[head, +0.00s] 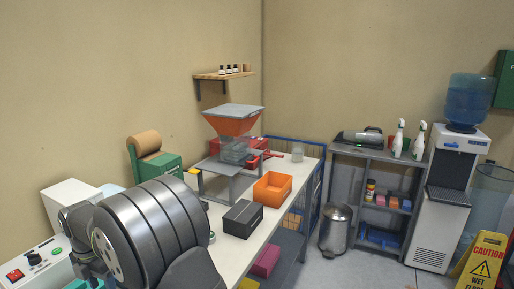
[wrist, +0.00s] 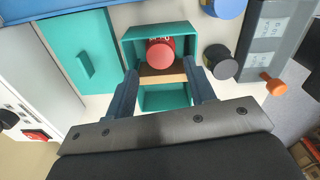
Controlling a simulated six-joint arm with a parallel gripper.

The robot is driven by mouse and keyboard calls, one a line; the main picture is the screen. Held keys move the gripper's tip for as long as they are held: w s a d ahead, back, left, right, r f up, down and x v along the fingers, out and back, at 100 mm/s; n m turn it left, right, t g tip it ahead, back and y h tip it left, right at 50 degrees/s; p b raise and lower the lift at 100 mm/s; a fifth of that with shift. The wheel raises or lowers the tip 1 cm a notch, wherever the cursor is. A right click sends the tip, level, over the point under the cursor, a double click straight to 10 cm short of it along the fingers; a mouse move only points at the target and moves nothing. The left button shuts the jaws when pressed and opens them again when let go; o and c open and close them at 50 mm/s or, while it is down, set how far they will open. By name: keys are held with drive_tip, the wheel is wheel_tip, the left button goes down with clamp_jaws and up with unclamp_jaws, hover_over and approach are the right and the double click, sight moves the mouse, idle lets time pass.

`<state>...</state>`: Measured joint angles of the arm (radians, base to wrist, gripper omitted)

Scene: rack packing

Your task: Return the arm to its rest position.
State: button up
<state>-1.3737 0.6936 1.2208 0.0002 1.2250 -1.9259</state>
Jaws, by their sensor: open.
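My gripper (wrist: 160,70) shows in the wrist view with its two blue-grey fingers apart. It is open, with no contact visible on anything between the fingers. Beyond and between the fingers is a teal open-topped holder (wrist: 183,33) with a red round-topped item (wrist: 161,54) in it. A brown strip (wrist: 163,74) crosses the holder just below the red item. In the head view my thick grey arm links fill the lower left, and the fingers are hidden there.
A teal panel (wrist: 85,55), a dark round piece (wrist: 219,62) and an orange knob (wrist: 273,84) lie around the holder. In the head view, a black box (head: 242,218), an orange bin (head: 272,188) and a hopper (head: 233,122) stand on the bench, right of my arm.

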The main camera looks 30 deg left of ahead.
wheel_tip(320, 180, up, 4)
drive_tip(key=shift+r, duration=0.1)
wheel_tip(320, 180, down, 12)
drive_tip(key=shift+f, duration=0.1)
wheel_tip(320, 180, up, 10)
drive_tip(key=shift+r, duration=0.25)
drive_tip(key=s+d+m, duration=0.1)
drive_tip(key=d+m, duration=1.5)
drive_tip(key=m, duration=0.2)
drive_tip(key=s+a+f, duration=0.1)
drive_tip(key=s, duration=0.1)
drive_tip(key=s+a+f, duration=0.1)
drive_tip(key=s+a, duration=0.1)
drive_tip(key=s+a+f, duration=0.1)
drive_tip(key=s+f, duration=0.1)
drive_tip(key=shift+s+a, duration=0.1)
drive_tip(key=shift+a, duration=0.1)
drive_tip(key=shift+o, duration=0.2)
